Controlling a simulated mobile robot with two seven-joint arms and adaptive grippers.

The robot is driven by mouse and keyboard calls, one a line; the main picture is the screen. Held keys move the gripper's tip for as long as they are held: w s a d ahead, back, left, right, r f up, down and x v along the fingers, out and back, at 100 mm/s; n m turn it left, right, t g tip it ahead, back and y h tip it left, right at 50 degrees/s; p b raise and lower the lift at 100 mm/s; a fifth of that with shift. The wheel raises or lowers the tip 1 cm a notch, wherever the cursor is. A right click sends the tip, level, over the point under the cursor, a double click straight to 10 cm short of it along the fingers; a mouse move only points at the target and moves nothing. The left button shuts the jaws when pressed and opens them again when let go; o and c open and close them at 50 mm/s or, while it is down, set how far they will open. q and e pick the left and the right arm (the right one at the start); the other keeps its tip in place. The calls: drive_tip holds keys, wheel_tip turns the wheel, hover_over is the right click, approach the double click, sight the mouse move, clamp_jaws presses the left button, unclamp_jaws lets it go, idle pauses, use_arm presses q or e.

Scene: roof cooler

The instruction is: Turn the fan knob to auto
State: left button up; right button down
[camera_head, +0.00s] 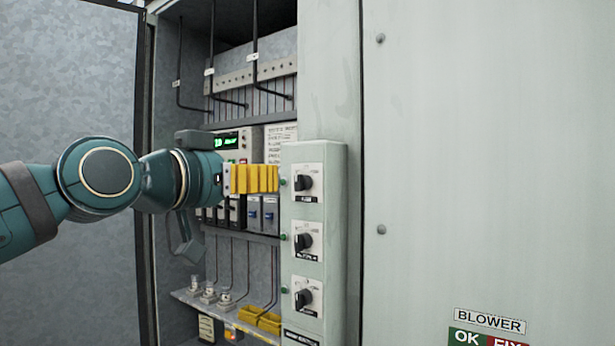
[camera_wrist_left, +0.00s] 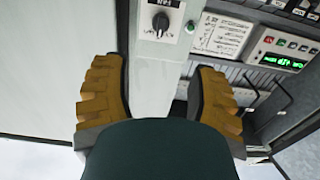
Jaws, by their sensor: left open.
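A pale switch box shows three black rotary knobs on white plates: a top knob (camera_head: 305,183), a middle knob (camera_head: 305,241) and a bottom knob (camera_head: 304,298). Their small labels are too blurred to tell surely which is the fan knob. My left gripper (camera_head: 276,179) is level with the top knob, to its left, partly in front of the open cabinet. In the left wrist view my left gripper (camera_wrist_left: 158,68) is open, its yellow fingers apart with nothing between them. One knob (camera_wrist_left: 160,23) shows beyond the fingertips, apart from them. My right gripper is out of view.
A flat grey panel (camera_head: 480,150) with a BLOWER label (camera_head: 490,321) fills the right.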

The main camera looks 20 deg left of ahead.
sight(296, 176)
use_arm(q)
drive_tip(key=x, duration=1.2)
drive_tip(key=shift+w+p, duration=0.2)
drive_tip(key=shift+p, duration=0.15)
clamp_jaws()
